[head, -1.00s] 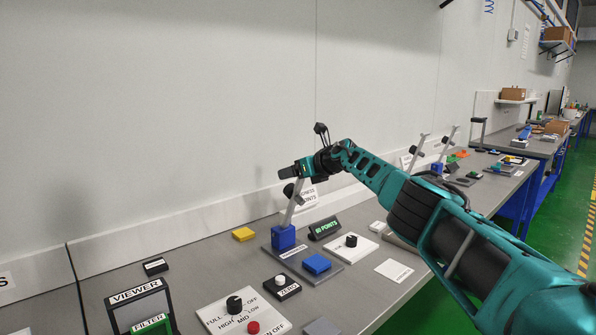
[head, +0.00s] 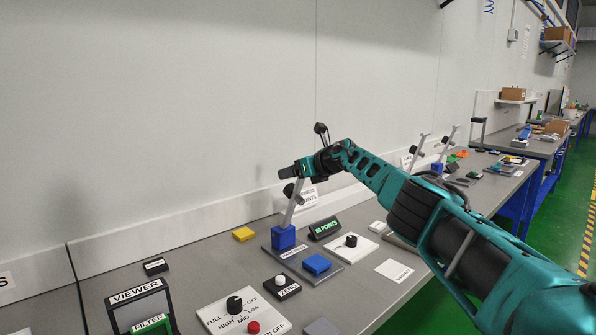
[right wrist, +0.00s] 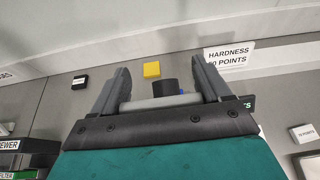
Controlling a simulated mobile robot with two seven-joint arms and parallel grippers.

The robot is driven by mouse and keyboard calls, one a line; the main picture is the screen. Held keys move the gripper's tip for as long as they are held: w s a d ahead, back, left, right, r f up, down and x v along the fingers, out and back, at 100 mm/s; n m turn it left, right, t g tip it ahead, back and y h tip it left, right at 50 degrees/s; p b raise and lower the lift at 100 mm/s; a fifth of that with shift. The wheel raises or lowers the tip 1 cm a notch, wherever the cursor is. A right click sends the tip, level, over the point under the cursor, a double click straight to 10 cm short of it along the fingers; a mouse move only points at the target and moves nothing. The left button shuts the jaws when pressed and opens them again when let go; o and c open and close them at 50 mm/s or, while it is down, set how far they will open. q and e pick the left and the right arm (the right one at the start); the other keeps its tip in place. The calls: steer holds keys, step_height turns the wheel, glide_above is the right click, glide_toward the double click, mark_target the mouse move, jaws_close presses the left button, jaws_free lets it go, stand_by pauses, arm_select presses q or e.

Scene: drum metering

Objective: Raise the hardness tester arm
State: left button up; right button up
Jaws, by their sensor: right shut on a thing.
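The hardness tester stands on the bench with a blue base block (head: 283,238). Its grey arm (head: 291,208) rises steeply from the block, leaning slightly right, with a dark knob (head: 288,190) near the top. My right gripper (head: 286,173) is at the arm's upper end, shut on it. In the right wrist view a light grey bar (right wrist: 160,102) of the arm lies across between the two fingers, with the dark knob (right wrist: 165,87) beyond it. The fingers partly hide the arm's top. My left gripper is in neither view.
A blue pad (head: 317,263) sits on the tester's grey plate. A green-lit points display (head: 325,228), a black dial (head: 351,240) and a yellow block (head: 243,234) are close by. The viewer frame (head: 140,305) and a dial panel stand in front. The wall runs behind.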

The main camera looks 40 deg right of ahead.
steer(key=shift+a+f, duration=0.3)
steer(key=shift+f, duration=0.05)
steer(key=o, duration=1.1)
steer(key=shift+c, duration=0.2)
steer(key=o, duration=0.3)
steer(key=shift+w+f, duration=0.1)
steer(key=shift+w, duration=0.15)
steer(key=shift+o, duration=0.3)
steer(key=shift+s+d+r, duration=0.1)
steer(key=shift+d+r, duration=0.15)
steer(key=shift+s, duration=0.1)
steer(key=shift+s+d+r, duration=0.2)
steer(key=shift+s+r, duration=0.2)
steer(key=shift+s, duration=0.15)
steer(key=shift+s+r, duration=0.1)
steer(key=shift+s, duration=0.4)
steer(key=v, duration=1)
steer(key=shift+s+a, duration=0.2)
